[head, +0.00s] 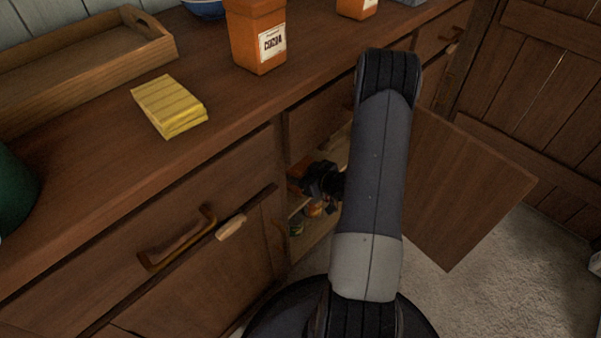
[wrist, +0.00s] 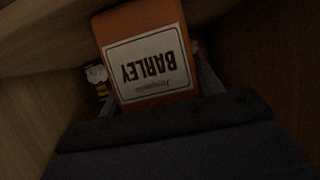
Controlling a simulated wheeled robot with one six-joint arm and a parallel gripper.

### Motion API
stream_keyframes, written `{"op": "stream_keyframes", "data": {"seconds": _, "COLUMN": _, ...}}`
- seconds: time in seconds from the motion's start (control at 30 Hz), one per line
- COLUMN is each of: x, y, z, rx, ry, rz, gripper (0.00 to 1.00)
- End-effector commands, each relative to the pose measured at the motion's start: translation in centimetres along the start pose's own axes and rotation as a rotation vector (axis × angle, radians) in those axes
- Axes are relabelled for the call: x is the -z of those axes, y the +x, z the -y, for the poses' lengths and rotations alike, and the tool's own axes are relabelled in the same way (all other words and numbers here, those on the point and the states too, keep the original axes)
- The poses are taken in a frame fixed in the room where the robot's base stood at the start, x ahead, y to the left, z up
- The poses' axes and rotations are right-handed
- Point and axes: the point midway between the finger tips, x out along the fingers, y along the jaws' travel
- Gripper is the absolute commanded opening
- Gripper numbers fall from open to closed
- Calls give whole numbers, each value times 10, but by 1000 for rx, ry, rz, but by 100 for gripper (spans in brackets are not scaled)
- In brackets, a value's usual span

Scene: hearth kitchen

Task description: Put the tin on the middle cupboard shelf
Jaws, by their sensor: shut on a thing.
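An orange tin (wrist: 146,62) with a white label reading BARLEY shows in the wrist view, its lettering upside down. My gripper (wrist: 150,98) is shut on it, with a finger on each side. In the head view my gripper (head: 318,181) reaches into the open cupboard (head: 312,240) below the counter. My arm hides much of the cupboard. Only a little orange of the tin shows by the gripper there. Whether the tin touches a shelf cannot be told.
The cupboard door (head: 465,190) stands open to the right. Several small items (head: 305,215) sit low inside the cupboard. On the counter are a COCOA tin (head: 257,38), a yellow cloth stack (head: 170,105) and a wooden tray (head: 80,62).

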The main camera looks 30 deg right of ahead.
Motion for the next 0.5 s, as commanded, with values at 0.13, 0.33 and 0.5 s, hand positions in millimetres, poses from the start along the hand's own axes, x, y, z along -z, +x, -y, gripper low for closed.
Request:
{"op": "stream_keyframes", "data": {"seconds": 0.13, "x": -2, "y": 1, "z": 0, "rx": 0, "ry": 0, "rz": -1, "gripper": 28}}
{"op": "stream_keyframes", "data": {"seconds": 0.33, "x": -3, "y": 1, "z": 0, "rx": 0, "ry": 0, "rz": 0, "gripper": 74}}
{"op": "stream_keyframes", "data": {"seconds": 0.5, "x": -2, "y": 1, "z": 0, "rx": 0, "ry": 0, "rz": 0, "gripper": 84}}
